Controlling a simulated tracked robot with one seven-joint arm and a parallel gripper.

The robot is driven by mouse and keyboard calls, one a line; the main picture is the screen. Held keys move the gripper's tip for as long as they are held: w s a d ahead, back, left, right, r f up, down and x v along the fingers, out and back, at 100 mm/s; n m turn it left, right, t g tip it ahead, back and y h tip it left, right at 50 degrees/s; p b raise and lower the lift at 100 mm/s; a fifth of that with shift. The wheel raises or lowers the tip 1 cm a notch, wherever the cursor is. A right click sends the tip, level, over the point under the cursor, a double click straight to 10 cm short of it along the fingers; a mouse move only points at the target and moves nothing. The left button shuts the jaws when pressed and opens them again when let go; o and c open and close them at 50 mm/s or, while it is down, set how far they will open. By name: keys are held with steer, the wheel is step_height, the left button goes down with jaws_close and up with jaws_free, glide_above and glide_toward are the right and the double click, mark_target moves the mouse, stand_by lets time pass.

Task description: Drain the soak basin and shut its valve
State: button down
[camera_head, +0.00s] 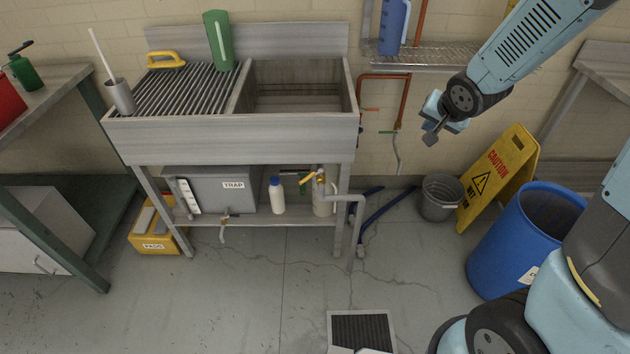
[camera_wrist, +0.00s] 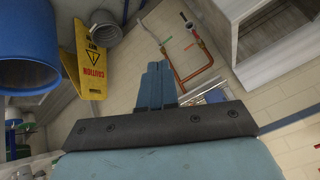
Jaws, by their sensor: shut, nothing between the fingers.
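The soak basin (camera_head: 354,92) is the deep right-hand bowl of the grey sink; whether it holds water I cannot tell. Which way the valve is set is too small to tell. My gripper (camera_head: 432,137) is shut and empty, in the air right of the sink and above the grey bucket. In the wrist view my shut fingers (camera_wrist: 156,84) point toward the wall, with the sink (camera_wrist: 232,45) at upper right.
A copper wall pipe (camera_head: 404,100) with red and green handles runs right of the sink. A grey bucket (camera_head: 441,197), yellow caution sign (camera_head: 500,175) and blue barrel (camera_head: 520,235) stand at right. A white bottle (camera_head: 277,196) and trap box (camera_head: 215,190) occupy the undershelf.

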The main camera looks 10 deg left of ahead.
steer(key=a+f+y, duration=0.3)
steer(key=a+f, duration=0.8)
steer(key=f, duration=0.1)
steer(key=m+g+y, duration=0.2)
steer(key=m+y, duration=0.1)
steer(key=y, duration=0.1)
glide_toward(311, 177)
steer(key=s+d+r, duration=0.2)
steer(key=s+d, duration=0.3)
steer(key=a+r+x, duration=0.1)
steer(key=x, duration=1.2)
steer(key=shift+w+a+r, duration=0.15)
steer(key=shift+w+a, duration=0.1)
steer(key=shift+w, duration=0.15)
steer(key=shift+w+d+m, duration=0.1)
steer(key=shift+d+m, duration=0.1)
steer(key=shift+m, duration=0.1)
